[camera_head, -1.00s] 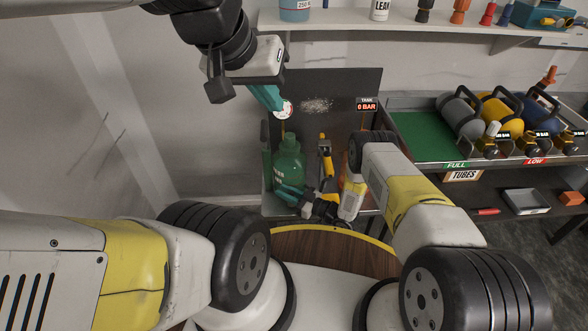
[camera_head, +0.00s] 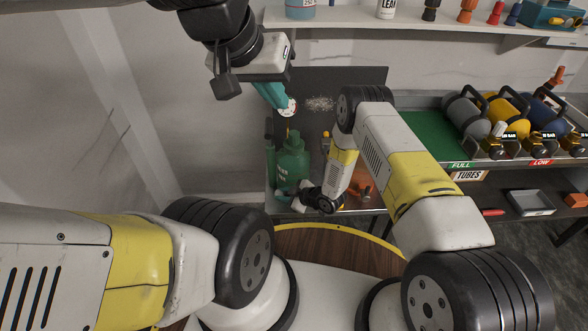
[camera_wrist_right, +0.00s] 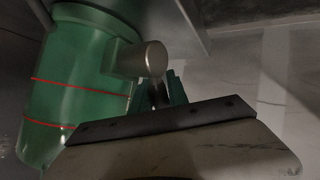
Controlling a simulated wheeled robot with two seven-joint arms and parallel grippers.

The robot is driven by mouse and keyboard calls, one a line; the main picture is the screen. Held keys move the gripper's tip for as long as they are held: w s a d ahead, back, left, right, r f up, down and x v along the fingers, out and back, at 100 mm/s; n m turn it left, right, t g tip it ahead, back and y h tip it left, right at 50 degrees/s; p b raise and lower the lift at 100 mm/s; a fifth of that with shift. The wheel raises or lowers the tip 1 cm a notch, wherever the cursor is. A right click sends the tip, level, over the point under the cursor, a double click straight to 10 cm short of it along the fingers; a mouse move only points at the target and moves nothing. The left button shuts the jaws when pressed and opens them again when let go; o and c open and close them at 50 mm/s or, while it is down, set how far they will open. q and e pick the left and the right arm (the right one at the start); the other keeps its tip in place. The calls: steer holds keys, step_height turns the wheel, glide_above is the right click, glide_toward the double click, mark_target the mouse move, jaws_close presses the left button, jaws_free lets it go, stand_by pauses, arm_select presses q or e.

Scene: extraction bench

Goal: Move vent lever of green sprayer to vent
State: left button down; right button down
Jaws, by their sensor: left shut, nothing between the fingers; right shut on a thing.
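The green sprayer (camera_head: 291,165) stands upright at the back of the bench. In the right wrist view its green body (camera_wrist_right: 75,85), with red lines, fills the left side, and a grey metal cylinder (camera_wrist_right: 140,60) sticks out from it. My right gripper (camera_wrist_right: 170,90) is low at the sprayer's side, its teal fingers shut at a small part behind that cylinder. This looks like the vent lever, but it is mostly hidden, so its position cannot be read. My left gripper (camera_head: 276,97) is shut and empty above the sprayer, its tips by a round white gauge (camera_head: 290,107).
A dark panel (camera_head: 350,85) stands behind the sprayer. My right forearm hides part of the bench. A rack with grey, yellow and blue cylinders (camera_head: 500,115) is at the right. A shelf with bottles (camera_head: 400,22) runs above.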

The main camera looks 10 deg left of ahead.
steer(key=shift+s+a+f+n+h, duration=0.1)
steer(key=shift+f+n+h, duration=0.3)
steer(key=shift+h, duration=0.45)
steer(key=shift+a+f+n+h, duration=0.1)
steer(key=shift+f+n+h, duration=0.3)
steer(key=shift+h, duration=0.45)
steer(key=shift+d+f, duration=0.1)
steer(key=c, duration=1.6)
jaws_free()
steer(key=v, duration=0.7)
steer(key=shift+s+d+r, duration=0.1)
steer(key=shift+s+r, duration=0.15)
